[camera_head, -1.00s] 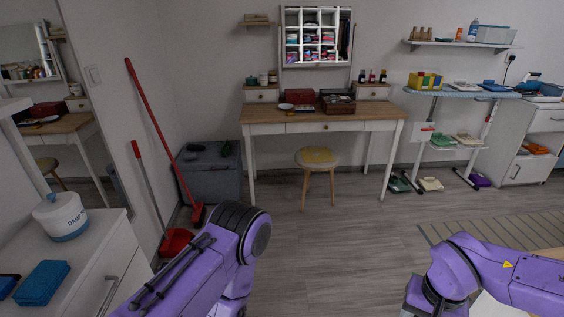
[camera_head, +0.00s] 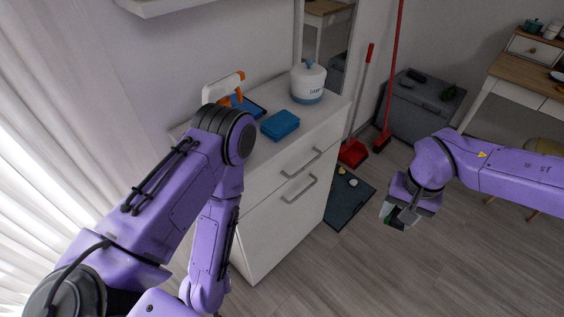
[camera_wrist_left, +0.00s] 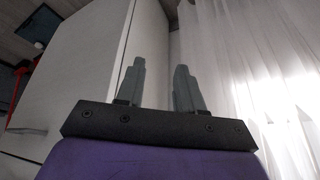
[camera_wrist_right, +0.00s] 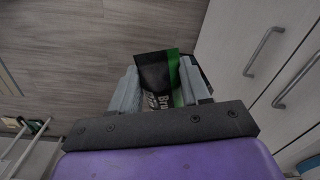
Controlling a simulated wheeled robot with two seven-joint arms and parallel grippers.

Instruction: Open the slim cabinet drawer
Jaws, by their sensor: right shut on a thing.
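The white slim cabinet (camera_head: 275,236) stands in the middle of the head view. Its upper drawer (camera_head: 284,158) looks shut, with a grey bar handle (camera_head: 303,163). A second bar handle (camera_head: 299,188) is on the larger front below. Both handles show in the right wrist view (camera_wrist_right: 264,50). My right gripper (camera_head: 398,214) is right of the cabinet, apart from it, shut on a black and green packet (camera_wrist_right: 155,82) with white lettering. My left gripper (camera_wrist_left: 158,88) is open and empty, near a white panel; in the head view it is hidden behind my left arm.
On the cabinet top are a blue box (camera_head: 280,125), a white and blue canister (camera_head: 308,82) and a white and orange item (camera_head: 222,88). A dark mat (camera_head: 350,200) lies beside it, near a red dustpan (camera_head: 353,153). White curtains (camera_head: 50,150) hang at left. Floor in front is clear.

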